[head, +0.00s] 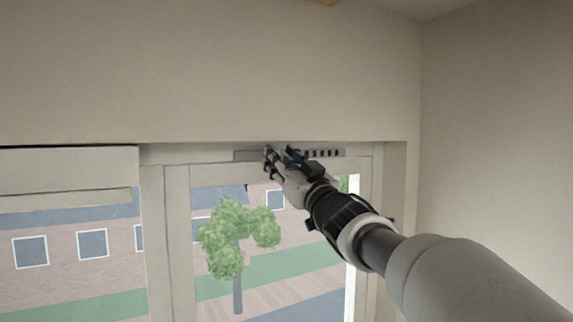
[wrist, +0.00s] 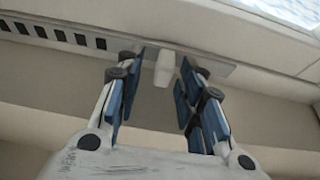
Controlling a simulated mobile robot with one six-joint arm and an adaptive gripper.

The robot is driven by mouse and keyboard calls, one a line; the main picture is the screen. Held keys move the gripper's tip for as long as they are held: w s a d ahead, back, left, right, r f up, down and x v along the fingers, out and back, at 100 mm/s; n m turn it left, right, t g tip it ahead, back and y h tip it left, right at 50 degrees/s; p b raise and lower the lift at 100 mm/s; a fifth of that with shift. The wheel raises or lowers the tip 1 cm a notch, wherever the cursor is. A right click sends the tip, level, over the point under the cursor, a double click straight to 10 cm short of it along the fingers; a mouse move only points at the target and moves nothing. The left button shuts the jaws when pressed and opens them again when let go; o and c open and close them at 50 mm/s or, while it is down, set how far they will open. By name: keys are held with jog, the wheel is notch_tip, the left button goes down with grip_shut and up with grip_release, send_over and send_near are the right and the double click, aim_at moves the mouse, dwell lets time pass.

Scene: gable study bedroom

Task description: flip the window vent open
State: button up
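The window vent (head: 248,156) is a thin grey strip along the top of the window frame. Dark slots show on its right part in the head view and at upper left in the wrist view (wrist: 122,45). A small pale tab (wrist: 164,68) sticks out from the strip. My gripper (head: 279,154) is raised to the strip, its fingers apart. In the wrist view my gripper (wrist: 162,80) has its blue-padded fingers on either side of the tab, with gaps showing. In the head view the tab is hidden behind the fingers.
The window frame (head: 179,240) surrounds the glass below, with a tree and brick buildings outside. The wall overhang (head: 200,80) juts out just above the vent. A side wall (head: 490,140) stands at right. A pale blind-like panel (head: 65,172) covers the upper left window.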

jog(key=v, duration=1.2)
jog(key=shift+r, duration=0.1)
jog(key=s+d+f+m+g+h+b, duration=0.1)
jog(key=s+d+f+m+h+b, duration=0.25)
jog(key=f, duration=0.75)
jog(key=s+d+f+m+g+h+b, duration=0.1)
jog(key=s+d+f+g+h+b, duration=0.1)
jog(key=d+f+h+b, duration=0.6)
jog(key=s+d+f+m+g+h+b, duration=0.1)
jog(key=s+d+f+m+b, duration=0.3)
jog(key=f, duration=0.9)
jog(key=s+f+n+g+b, duration=0.1)
jog(key=s+f+g+b, duration=0.4)
jog(key=s+f, duration=0.7)
jog(key=s+f+g+b, duration=0.5)
jog(key=s+f+b, duration=0.3)
jog(key=f, duration=1.2)
jog(key=s, duration=0.4)
jog(key=shift+a+n, duration=0.35)
